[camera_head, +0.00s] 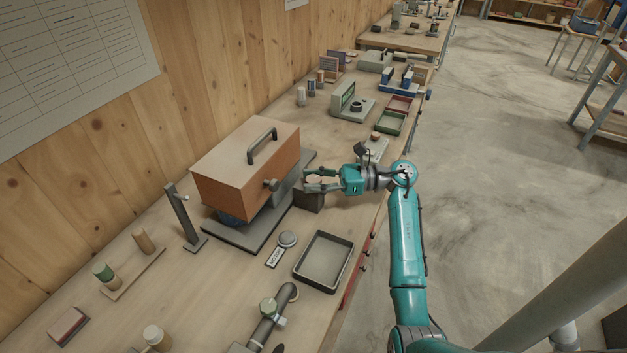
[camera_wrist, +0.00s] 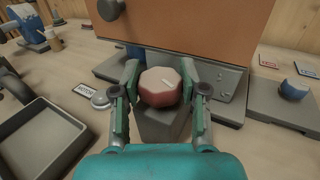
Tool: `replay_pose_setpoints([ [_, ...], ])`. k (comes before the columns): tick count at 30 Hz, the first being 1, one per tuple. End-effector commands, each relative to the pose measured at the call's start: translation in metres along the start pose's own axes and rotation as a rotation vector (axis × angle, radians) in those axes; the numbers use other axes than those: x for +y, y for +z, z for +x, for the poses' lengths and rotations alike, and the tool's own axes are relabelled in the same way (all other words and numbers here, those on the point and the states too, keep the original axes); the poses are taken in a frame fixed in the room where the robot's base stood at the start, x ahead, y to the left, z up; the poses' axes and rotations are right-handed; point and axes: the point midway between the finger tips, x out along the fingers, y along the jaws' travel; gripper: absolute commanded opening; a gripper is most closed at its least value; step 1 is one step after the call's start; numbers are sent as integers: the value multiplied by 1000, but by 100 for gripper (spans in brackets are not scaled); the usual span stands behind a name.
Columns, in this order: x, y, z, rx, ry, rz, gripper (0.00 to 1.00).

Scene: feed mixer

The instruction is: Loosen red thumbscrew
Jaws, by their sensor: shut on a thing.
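The red thumbscrew (camera_wrist: 161,89) is a faceted knob with red sides and a paler top that bears a light line. It sits on top of a grey block (camera_wrist: 160,125) in front of the mixer. My gripper (camera_wrist: 162,88) has one green finger on each side of the thumbscrew and is shut on it. In the head view my gripper (camera_head: 309,181) reaches left to the front of the machine, and I cannot make out the thumbscrew there. The mixer's orange-brown cover (camera_head: 232,170) has a top handle (camera_head: 262,146) and a round side knob (camera_head: 271,184).
An empty dark tray (camera_head: 346,265) lies near the table's front edge. A round grey button (camera_head: 288,239) and a label plate (camera_head: 275,257) lie beside it. A grey post (camera_head: 181,215) stands left of the mixer. Bins and devices stand further along the bench.

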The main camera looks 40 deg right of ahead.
Motion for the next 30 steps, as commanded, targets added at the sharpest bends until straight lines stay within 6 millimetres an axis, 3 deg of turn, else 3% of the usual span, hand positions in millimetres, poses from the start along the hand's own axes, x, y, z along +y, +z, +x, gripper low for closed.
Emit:
replay_pose_setpoints([
  [3, 0, 0, 0, 0, -1, -1, 8],
  [4, 0, 0, 0, 0, -1, -1, 50],
  [6, 0, 0, 0, 0, -1, -1, 68],
  [19, 0, 0, -6, 0, -2, 0, 69],
  [23, -1, 0, -25, 0, -5, 1, 69],
  [30, -1, 0, -73, 1, -5, 0, 69],
])
